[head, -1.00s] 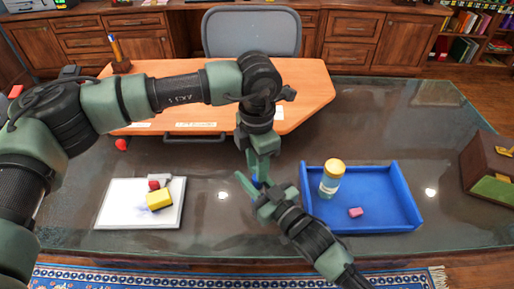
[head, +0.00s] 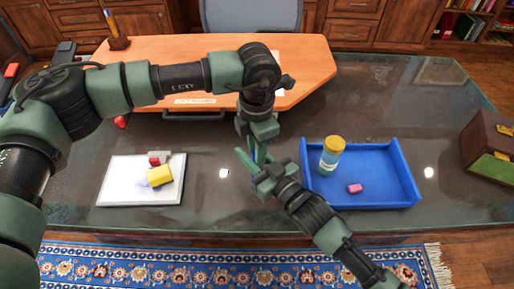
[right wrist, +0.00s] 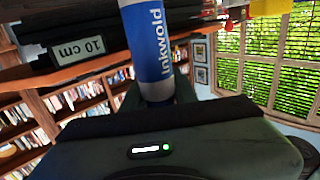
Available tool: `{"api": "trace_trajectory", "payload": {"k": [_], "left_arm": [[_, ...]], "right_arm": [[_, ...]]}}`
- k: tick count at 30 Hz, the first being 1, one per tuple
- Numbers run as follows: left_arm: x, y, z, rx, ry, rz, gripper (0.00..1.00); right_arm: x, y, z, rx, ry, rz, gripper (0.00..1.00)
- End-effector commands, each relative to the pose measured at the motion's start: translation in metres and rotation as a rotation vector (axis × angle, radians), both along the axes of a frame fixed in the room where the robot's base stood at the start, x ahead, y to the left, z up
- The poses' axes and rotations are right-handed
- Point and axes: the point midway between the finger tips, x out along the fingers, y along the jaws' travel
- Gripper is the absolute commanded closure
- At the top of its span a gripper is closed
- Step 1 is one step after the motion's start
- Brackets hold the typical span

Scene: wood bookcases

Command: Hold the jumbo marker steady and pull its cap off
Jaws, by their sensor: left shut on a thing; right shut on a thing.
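The jumbo marker (head: 261,155) is a small blue strip between my two grippers in the head view, mostly hidden by them. My left gripper (head: 261,140) comes down from above and is shut on the marker's upper part. My right gripper (head: 253,160) comes from the lower right and is shut on it lower down. The cap is hidden, so I cannot tell whether it is on or apart.
A blue tray (head: 390,170) at right holds a yellow-lidded jar (head: 331,153) and a pink block (head: 354,188). A white board (head: 120,180) at left carries a yellow block (head: 160,176). Glass tabletop is clear around the grippers.

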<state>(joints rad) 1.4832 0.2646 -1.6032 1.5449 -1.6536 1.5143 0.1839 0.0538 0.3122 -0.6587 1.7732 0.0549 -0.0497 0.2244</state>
Motion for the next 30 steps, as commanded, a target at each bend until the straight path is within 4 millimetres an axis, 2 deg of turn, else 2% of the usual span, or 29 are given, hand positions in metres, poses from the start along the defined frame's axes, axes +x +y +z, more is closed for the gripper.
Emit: {"api": "trace_trajectory", "payload": {"k": [30], "left_arm": [[0.000, 0.000, 0.032, -0.002, -0.001, 0.000, 1.00]], "right_arm": [[0.000, 0.000, -0.001, -0.001, 0.001, 0.000, 1.00]]}}
